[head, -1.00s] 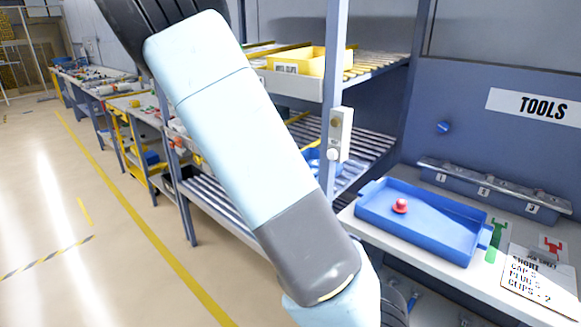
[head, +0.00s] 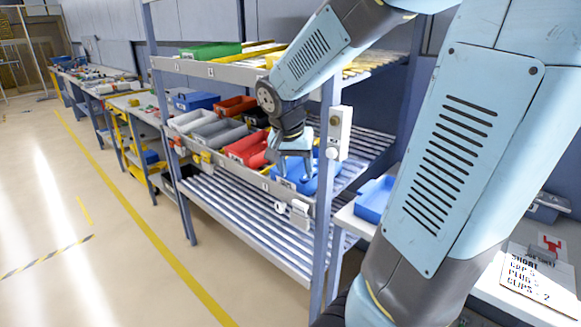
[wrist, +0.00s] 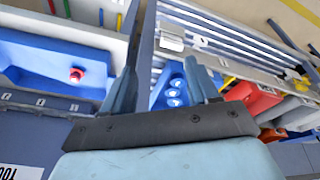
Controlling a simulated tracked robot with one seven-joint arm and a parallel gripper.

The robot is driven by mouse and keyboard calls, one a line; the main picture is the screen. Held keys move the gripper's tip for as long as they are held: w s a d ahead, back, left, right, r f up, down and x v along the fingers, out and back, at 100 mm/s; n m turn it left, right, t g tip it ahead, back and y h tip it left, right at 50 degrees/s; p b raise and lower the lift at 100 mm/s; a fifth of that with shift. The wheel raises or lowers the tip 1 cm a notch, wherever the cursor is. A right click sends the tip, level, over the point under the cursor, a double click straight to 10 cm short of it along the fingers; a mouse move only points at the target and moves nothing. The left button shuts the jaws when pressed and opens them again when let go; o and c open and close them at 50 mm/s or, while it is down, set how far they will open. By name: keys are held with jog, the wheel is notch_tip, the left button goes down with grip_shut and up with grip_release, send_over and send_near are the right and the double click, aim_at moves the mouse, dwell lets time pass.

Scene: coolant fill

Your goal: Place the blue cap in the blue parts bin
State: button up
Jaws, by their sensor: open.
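The blue parts bin (head: 325,178) is on the middle shelf of the rack, partly hidden behind my gripper and a rack post in the head view. In the wrist view the blue bin (wrist: 158,97) shows between and beyond my fingers, with several round blue caps (wrist: 175,92) inside. My gripper (head: 292,172) is at the front of this bin in the head view; the exact height above it is hard to judge. In the wrist view my gripper (wrist: 160,68) has its fingers spread, with nothing held between them.
A red bin (head: 247,149) and grey bins stand left of the blue one. A rack post (head: 325,200) with a small box is close to the right of my gripper. A blue tray (wrist: 40,58) with a red knob (wrist: 77,75) lies on the bench. The lower shelf looks empty.

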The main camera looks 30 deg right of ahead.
jog(key=s+a+r+n+t+y, duration=0.1)
jog(key=s+a+r+n, duration=0.3)
jog(key=s, duration=0.2)
jog(key=s+a+r+n+t+y, duration=0.1)
jog(key=s+a+r+n+t, duration=0.1)
jog(key=s+a+r+n, duration=0.2)
jog(key=s, duration=0.3)
jog(key=shift+s+a+r+t+y, duration=0.2)
jog(key=shift+t+y, duration=0.1)
jog(key=shift+y, duration=0.1)
jog(key=shift+c, duration=0.2)
jog(key=shift+c, duration=0.9)
jog(key=shift+d, duration=0.1)
jog(key=shift+c, duration=0.4)
